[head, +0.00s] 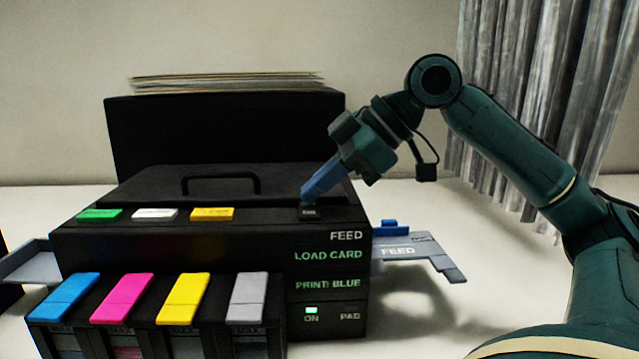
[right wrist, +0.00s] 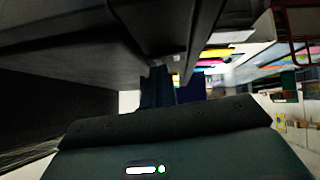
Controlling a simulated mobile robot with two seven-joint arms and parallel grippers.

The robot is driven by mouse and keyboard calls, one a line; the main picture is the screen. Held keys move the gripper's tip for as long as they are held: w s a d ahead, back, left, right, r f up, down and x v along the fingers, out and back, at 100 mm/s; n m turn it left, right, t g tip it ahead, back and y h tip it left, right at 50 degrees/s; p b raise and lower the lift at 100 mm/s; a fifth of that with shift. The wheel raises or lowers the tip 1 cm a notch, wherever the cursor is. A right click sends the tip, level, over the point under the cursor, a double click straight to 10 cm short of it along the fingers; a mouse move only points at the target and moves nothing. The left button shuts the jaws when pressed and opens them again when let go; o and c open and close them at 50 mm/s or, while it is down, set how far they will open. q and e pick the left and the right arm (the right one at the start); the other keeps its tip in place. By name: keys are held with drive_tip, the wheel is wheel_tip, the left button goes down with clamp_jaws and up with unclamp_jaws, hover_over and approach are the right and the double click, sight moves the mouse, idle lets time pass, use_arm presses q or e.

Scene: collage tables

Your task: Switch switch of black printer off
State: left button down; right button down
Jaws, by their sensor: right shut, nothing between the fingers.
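The black printer (head: 210,235) stands on the white table, with a handled lid on top. A small black switch (head: 309,212) with a light label sits at the right of its top edge. My right gripper (head: 308,196) is shut and empty, its blue fingertips at or just above this switch; I cannot tell whether they touch. A green light (head: 311,310) glows above the word ON on the front panel. In the right wrist view the fingers (right wrist: 158,85) point at the dark printer body (right wrist: 70,45). My left gripper is not in view.
Green, white and yellow buttons (head: 212,214) line the printer's top edge. Blue, magenta, yellow and grey cartridges (head: 184,298) stick out in front. A grey FEED tray (head: 415,250) juts out right, another tray (head: 30,262) left. A grey curtain (head: 540,110) hangs behind my right arm.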

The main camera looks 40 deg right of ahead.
drive_tip(key=shift+w+d+f+g, duration=0.1)
drive_tip(key=shift+w+f+g, duration=0.05)
drive_tip(key=shift+f+g, duration=0.15)
drive_tip(key=shift+s, duration=0.2)
drive_tip(key=shift+s+a, duration=0.15)
drive_tip(key=shift+a, duration=0.1)
drive_tip(key=shift+s+a+r, duration=0.15)
drive_tip(key=shift+s+a, duration=0.15)
drive_tip(key=shift+s, duration=0.05)
